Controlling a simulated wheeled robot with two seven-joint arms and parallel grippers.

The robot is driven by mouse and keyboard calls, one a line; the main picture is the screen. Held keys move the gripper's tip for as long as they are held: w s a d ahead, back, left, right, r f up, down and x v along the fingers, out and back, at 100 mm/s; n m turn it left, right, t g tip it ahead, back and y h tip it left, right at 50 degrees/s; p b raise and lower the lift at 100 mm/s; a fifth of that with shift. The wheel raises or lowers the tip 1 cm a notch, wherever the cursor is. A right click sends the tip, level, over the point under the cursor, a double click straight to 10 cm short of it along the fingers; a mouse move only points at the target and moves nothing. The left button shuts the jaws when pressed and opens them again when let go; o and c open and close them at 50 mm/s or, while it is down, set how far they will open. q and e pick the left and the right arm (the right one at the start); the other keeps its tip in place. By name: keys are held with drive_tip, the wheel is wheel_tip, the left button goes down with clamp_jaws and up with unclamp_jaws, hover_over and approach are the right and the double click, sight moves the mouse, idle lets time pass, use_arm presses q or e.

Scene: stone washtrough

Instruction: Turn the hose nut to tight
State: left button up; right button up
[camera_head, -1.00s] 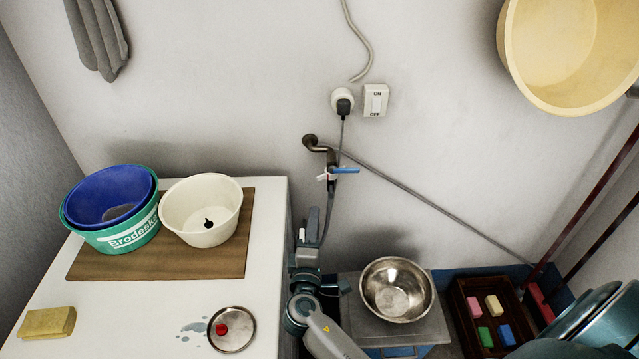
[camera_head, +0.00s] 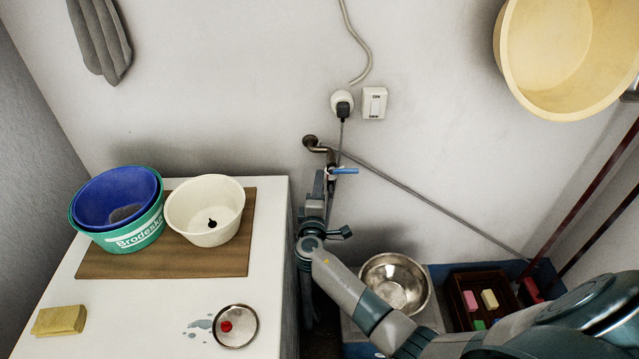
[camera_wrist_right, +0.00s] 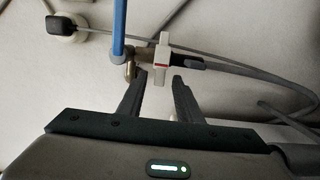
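The hose nut (camera_wrist_right: 161,57) is a white winged piece with a red band beside it, in the right wrist view. It sits between the metal tap spout and the grey hose (camera_wrist_right: 225,67). The tap (camera_head: 318,146) with its blue lever (camera_head: 344,171) is on the wall in the head view; the lever also shows in the wrist view (camera_wrist_right: 118,28). In the head view my right gripper (camera_head: 324,182) is just below the tap and hides the nut. My left gripper is out of view.
A white counter (camera_head: 140,305) with basins stands left of the arm. A steel bowl (camera_head: 395,283) and a brown soap crate (camera_head: 462,312) are at lower right. A plug (camera_head: 343,106) and cord hang above the tap. A grey hose runs down right along the wall.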

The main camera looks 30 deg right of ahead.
drive_tip(key=shift+w, duration=0.1)
drive_tip(key=shift+c, duration=0.6)
clamp_jaws()
